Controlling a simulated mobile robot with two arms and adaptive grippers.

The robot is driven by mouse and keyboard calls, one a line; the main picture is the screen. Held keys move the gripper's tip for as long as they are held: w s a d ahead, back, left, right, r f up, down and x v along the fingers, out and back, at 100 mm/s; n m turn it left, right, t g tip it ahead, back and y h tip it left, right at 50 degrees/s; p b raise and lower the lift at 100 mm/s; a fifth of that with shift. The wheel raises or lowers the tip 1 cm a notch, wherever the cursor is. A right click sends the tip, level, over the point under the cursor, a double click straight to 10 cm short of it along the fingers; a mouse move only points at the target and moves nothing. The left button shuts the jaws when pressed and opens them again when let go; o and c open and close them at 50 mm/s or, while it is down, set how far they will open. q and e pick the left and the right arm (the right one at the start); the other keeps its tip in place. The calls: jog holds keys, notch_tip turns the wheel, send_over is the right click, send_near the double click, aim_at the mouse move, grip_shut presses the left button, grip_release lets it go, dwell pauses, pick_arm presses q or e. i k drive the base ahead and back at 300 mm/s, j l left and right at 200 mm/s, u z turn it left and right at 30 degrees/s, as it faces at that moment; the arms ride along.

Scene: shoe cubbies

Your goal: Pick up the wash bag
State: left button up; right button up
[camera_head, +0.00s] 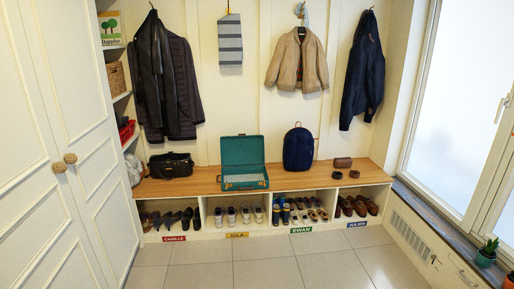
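No label marks the wash bag, and I cannot tell for certain which item it is. A small brown pouch-like item (343,162) sits at the right part of the wooden bench, behind two small dark round items. A black bag (172,166) with a handle sits at the left end of the bench. A dark blue backpack (298,148) stands upright right of the middle. Neither of my grippers is in view.
An open green suitcase (243,182) sits on the wooden bench (207,182). Cubbies below hold several shoes. Coats hang above. White cupboard doors (50,150) stand at left, a window and potted plants (487,252) at right. The tiled floor (260,272) in front is clear.

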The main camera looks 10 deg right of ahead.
aim_at(345, 162)
jog(key=i+z, duration=0.25)
jog(key=i, duration=0.25)
jog(key=i+z, duration=0.25)
jog(key=i, duration=0.25)
jog(key=i+j+z, duration=0.1)
jog(key=i+z, duration=0.15)
jog(key=i, duration=0.25)
jog(key=i+j+z, duration=0.3)
jog(key=i, duration=0.2)
jog(key=i+l, duration=0.2)
jog(key=i, duration=0.4)
jog(key=i+l+z, duration=0.1)
jog(key=i, duration=0.5)
jog(key=i+l, duration=0.25)
jog(key=i, duration=0.35)
jog(key=k+l+z, duration=0.05)
